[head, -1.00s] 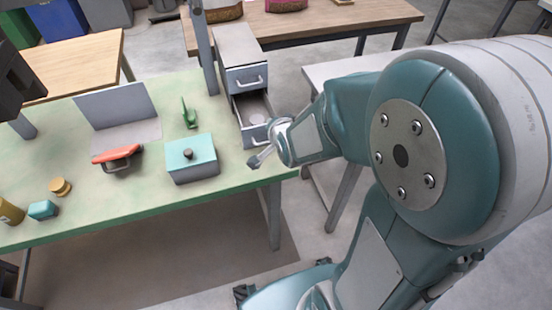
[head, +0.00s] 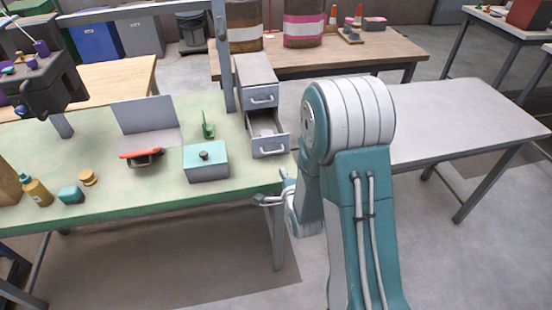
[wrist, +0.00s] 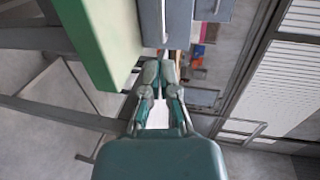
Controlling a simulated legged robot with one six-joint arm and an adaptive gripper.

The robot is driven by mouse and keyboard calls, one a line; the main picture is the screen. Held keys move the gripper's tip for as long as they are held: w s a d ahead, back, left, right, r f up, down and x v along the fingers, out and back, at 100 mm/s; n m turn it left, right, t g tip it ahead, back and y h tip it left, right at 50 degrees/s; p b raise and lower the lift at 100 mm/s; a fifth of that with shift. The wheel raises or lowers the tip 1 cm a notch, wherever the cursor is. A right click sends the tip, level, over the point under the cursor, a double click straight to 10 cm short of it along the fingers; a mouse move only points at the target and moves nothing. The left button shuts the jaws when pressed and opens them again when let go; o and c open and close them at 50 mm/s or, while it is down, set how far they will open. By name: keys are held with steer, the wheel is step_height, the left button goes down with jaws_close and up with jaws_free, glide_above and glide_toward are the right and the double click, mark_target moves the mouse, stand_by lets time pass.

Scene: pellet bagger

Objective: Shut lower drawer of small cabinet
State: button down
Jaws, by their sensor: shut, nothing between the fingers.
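The small grey cabinet (head: 256,68) stands at the right end of the green table. Its upper drawer (head: 262,97) is shut. Its lower drawer (head: 270,147) is pulled out, with its inside showing and a handle on its front.
The green table (head: 120,205) holds a teal box (head: 206,163) with a dark knob, left of the cabinet. A grey post (head: 226,60) rises beside the cabinet. A bare grey table (head: 450,125) stands right of my arm. The floor in front is clear.

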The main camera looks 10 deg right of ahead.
steer(key=x, duration=0.9)
steer(key=shift+w, duration=0.35)
